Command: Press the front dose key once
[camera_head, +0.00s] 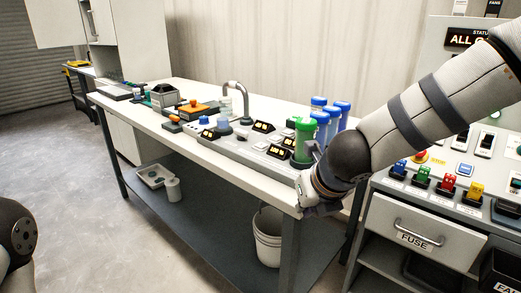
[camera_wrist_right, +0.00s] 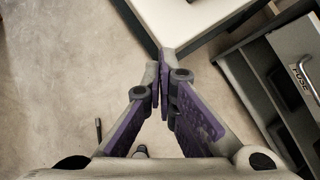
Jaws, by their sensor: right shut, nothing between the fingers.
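A long grey dosing unit (camera_head: 245,150) lies on the white bench, with several small black displays with yellow digits (camera_head: 278,152) along it. I cannot make out which small part is the front dose key; my right arm and the bottles hide the unit's right end. My right gripper (camera_head: 318,208) is at the bench's near right corner, below and to the right of the unit and apart from it. In the right wrist view the right gripper's purple-padded fingers (camera_wrist_right: 163,68) are together with nothing between them, over the bench corner and floor. My left gripper is out of view.
Blue-capped bottles and a green container (camera_head: 303,140) stand at the bench's right end. A curved tap (camera_head: 236,88) rises behind the unit. A control cabinet with coloured switches (camera_head: 446,186) and a FUSE drawer (camera_head: 414,238) stands right. A white bucket (camera_head: 268,238) is underneath.

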